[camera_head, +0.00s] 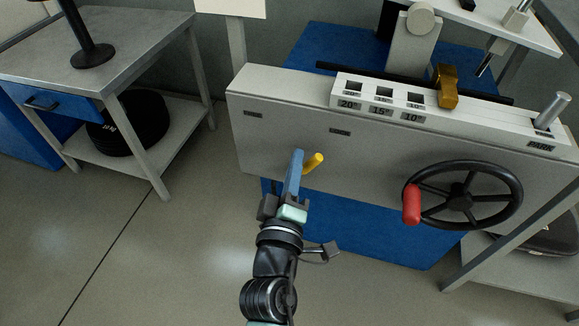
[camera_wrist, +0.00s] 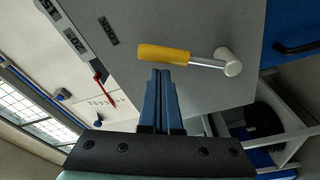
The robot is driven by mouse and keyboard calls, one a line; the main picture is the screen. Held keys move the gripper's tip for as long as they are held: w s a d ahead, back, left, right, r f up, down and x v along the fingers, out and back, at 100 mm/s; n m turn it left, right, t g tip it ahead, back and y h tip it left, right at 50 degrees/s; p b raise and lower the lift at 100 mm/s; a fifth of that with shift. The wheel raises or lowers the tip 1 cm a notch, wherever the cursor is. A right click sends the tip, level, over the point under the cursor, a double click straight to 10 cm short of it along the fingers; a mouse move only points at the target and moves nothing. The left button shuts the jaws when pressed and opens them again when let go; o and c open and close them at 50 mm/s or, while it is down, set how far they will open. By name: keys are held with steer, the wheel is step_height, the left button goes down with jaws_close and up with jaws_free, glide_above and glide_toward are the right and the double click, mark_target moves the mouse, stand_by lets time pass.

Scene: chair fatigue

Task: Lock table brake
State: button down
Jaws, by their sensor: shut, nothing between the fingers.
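A lever with a yellow grip (camera_head: 314,162) stands out from the front of the grey table panel (camera_head: 270,92). In the wrist view its yellow grip (camera_wrist: 163,54) joins a short silver arm and a round pivot (camera_wrist: 229,62). My gripper (camera_head: 298,153) is shut and empty, its blue fingers pressed together just left of the yellow grip. In the wrist view the fingertips (camera_wrist: 160,72) end at the edge of the grip; I cannot tell whether they touch it. In the head view my fingers hide the lever's pivot.
A black handwheel (camera_head: 460,196) with a red knob (camera_head: 412,204) is on the panel's right. Above it are angle slots, a brass piece (camera_head: 446,86) and a silver pin (camera_head: 552,110). A steel side table (camera_head: 110,50) stands left, with black weights below. Floor between is clear.

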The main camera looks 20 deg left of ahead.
steer(key=shift+d+f+m+b, duration=0.1)
steer(key=shift+d+m+b, duration=0.25)
steer(key=shift+m, duration=0.25)
steer(key=shift+d, duration=0.1)
